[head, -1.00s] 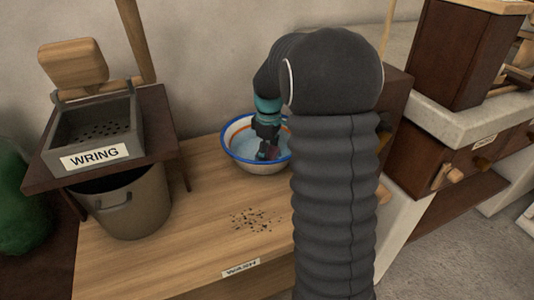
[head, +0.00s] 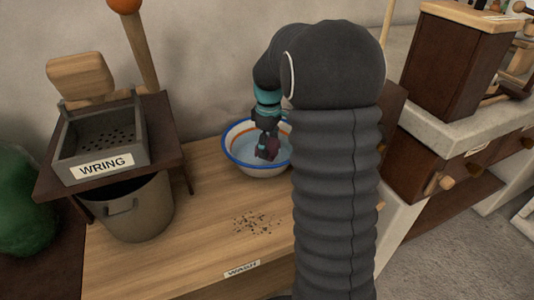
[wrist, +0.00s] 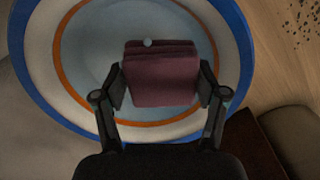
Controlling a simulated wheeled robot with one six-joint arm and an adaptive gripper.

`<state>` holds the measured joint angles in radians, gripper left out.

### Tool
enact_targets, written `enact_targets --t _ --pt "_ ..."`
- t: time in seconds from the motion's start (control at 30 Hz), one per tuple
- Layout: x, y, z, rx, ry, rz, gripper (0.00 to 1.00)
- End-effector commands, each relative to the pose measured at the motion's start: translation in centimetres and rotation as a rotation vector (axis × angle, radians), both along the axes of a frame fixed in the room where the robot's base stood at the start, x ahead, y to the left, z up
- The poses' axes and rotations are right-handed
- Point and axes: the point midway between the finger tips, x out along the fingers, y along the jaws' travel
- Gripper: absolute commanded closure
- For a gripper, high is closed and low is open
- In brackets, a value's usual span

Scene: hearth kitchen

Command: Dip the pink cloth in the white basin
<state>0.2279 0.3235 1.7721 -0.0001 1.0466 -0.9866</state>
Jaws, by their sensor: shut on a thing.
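The white basin (head: 238,157) has a blue rim and an orange band inside, and stands on the wooden counter left of my arm. Pale blue water shows in it. My gripper (head: 266,143) is over the basin, shut on the folded dark pink cloth (head: 268,152). In the wrist view the cloth (wrist: 160,80) sits between both fingers of the gripper (wrist: 160,92), with the basin (wrist: 75,60) around and below it. I cannot tell whether the cloth touches the water. My arm hides the basin's right side in the head view.
A tray labelled WRING (head: 105,165) with a holed bottom stands on a dark stand at left, above a grey bucket (head: 135,210). Dark crumbs (head: 257,222) lie on the counter (head: 190,245) in front of the basin. Dark wooden cabinets stand at right.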

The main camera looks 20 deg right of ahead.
Motion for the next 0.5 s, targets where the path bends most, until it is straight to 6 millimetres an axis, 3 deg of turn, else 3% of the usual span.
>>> enact_targets --t 0.5 --pt "0.0 0.0 3.6 -0.001 -0.002 0.0 0.57"
